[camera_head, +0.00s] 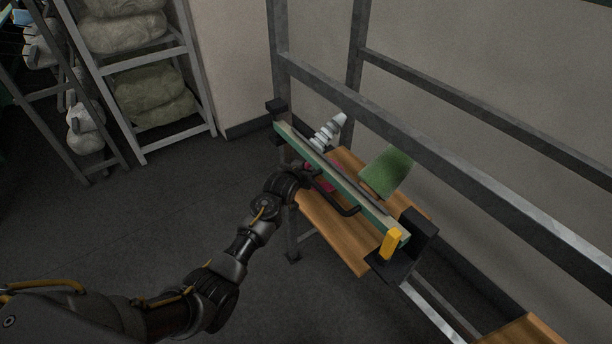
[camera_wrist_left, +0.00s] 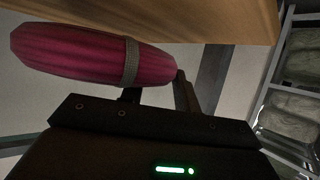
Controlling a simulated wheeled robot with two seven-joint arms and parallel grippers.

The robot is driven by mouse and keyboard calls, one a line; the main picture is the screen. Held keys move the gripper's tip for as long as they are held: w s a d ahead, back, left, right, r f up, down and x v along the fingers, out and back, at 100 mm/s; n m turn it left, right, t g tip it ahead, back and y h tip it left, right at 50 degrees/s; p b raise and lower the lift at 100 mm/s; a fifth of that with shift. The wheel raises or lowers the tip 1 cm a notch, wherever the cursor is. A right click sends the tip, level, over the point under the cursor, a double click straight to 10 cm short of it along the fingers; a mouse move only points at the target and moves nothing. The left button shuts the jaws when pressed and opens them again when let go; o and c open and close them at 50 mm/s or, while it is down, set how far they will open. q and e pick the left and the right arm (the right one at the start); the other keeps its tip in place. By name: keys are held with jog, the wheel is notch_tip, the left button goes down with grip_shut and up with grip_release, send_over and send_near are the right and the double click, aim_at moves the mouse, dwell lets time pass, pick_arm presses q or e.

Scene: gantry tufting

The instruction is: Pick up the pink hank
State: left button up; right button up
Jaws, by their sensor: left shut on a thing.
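The pink hank (camera_wrist_left: 85,55) is a ribbed, rounded bundle with a grey band (camera_wrist_left: 131,62) near one end. It fills the upper left of the left wrist view. The fingertips are partly hidden by the hank. My right gripper is not in view.
A wooden shelf (camera_head: 335,232) lies under the green-edged rail (camera_head: 340,182) of a grey metal frame. Racks with bundles (camera_head: 152,97) stand at the left; open floor lies between.

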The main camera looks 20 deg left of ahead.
pick_arm(q)
jog(key=s+a+b, duration=0.1)
jog(key=s+b, duration=0.1)
jog(key=s, duration=1.6)
jog(key=shift+a+r, duration=0.25)
jog(key=shift+a, duration=0.15)
